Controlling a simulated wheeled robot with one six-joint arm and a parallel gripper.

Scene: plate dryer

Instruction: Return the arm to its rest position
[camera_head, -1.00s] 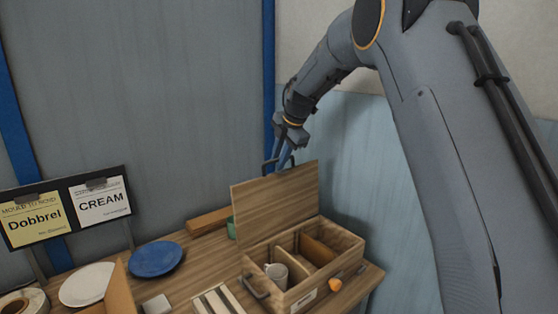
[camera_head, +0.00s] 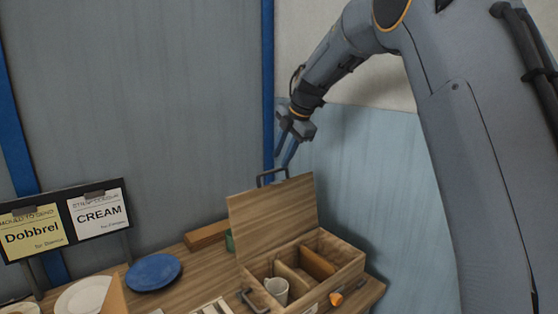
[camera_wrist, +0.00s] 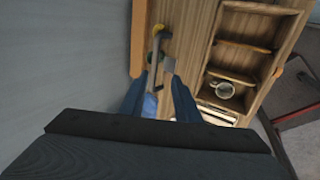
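My arm reaches from the right side of the head view toward the back wall, bent downward at the wrist. My gripper (camera_head: 284,158) hangs above the raised lid of a wooden box. Its two blue fingers are spread apart with a gap between them, as the wrist view (camera_wrist: 160,90) also shows. It holds nothing that I can see. The lid (camera_head: 273,216) stands upright at the back of the box (camera_head: 335,277).
The divided box holds a light mug (camera_head: 277,289). A blue plate (camera_head: 153,271) and a white plate (camera_head: 84,297) lie left on the wooden table. A sign (camera_head: 66,222) stands behind them. The wall is close behind my gripper; open air lies above it.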

